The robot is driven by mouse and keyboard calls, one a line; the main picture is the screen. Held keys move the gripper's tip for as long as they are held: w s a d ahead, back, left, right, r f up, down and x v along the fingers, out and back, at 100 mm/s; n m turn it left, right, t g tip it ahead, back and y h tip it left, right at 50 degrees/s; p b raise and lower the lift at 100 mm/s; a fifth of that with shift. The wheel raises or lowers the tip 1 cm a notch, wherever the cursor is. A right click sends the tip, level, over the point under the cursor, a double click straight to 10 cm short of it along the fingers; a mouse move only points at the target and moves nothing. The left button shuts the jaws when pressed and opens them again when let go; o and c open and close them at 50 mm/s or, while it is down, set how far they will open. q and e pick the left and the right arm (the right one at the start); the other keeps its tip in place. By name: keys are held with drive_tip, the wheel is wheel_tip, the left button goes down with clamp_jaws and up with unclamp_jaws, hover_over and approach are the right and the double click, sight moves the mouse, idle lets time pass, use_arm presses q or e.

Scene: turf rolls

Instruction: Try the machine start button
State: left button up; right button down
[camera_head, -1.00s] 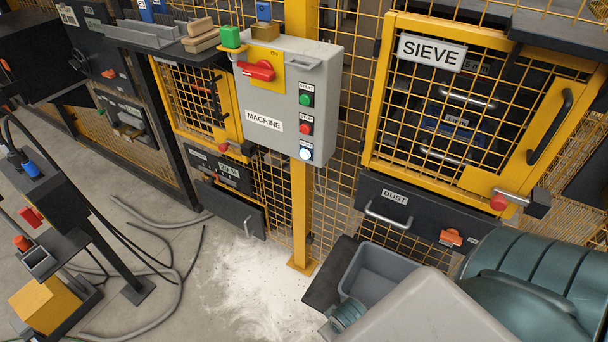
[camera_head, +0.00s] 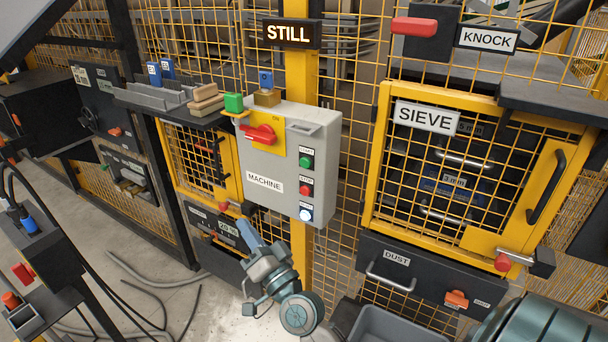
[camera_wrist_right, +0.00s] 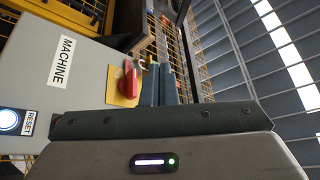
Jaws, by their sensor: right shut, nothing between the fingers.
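The grey machine control box (camera_head: 290,130) hangs on a yellow post. Its green start button (camera_head: 306,162) is uppermost on the right side, above a red stop button (camera_head: 306,190) and a lit white-blue reset button (camera_head: 306,214). A red rotary handle (camera_head: 258,134) sits on a yellow plate. My right gripper (camera_head: 248,232) is shut and empty, just below and left of the box's lower edge in the head view. In the right wrist view its fingers (camera_wrist_right: 160,85) point up past the box; the reset button (camera_wrist_right: 9,121) shows, the start button does not. My left gripper is not in view.
A lit sign (camera_head: 293,33) above the box reads STILL. A green block (camera_head: 233,103) and a brass padlock (camera_head: 267,97) are at the box's top left. The yellow mesh sieve door (camera_head: 378,170) stands right, with the dust drawer (camera_head: 420,275) below it.

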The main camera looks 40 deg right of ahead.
sight(305, 163)
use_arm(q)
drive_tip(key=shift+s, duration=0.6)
use_arm(e)
drive_tip(key=w+d+r+m+g+h, duration=0.1)
drive_tip(key=d+r+m+h, duration=0.3)
drive_tip(key=d+m+h, duration=0.4)
drive_tip(key=m+g+h, duration=0.1)
drive_tip(key=m+h, duration=0.5)
drive_tip(key=shift+w+d+m, duration=0.15)
drive_tip(key=shift+w+m, duration=0.15)
drive_tip(key=shift+w, duration=0.05)
use_arm(q)
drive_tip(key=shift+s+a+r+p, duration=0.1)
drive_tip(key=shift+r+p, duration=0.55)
drive_tip(key=shift+p, duration=0.1)
use_arm(e)
drive_tip(key=shift+w+d, duration=0.55)
drive_tip(key=shift+d, duration=0.8)
drive_tip(key=shift+w+d, duration=0.6)
drive_tip(key=shift+d, duration=0.75)
drive_tip(key=shift+w+d, duration=0.55)
drive_tip(key=shift+d, duration=0.8)
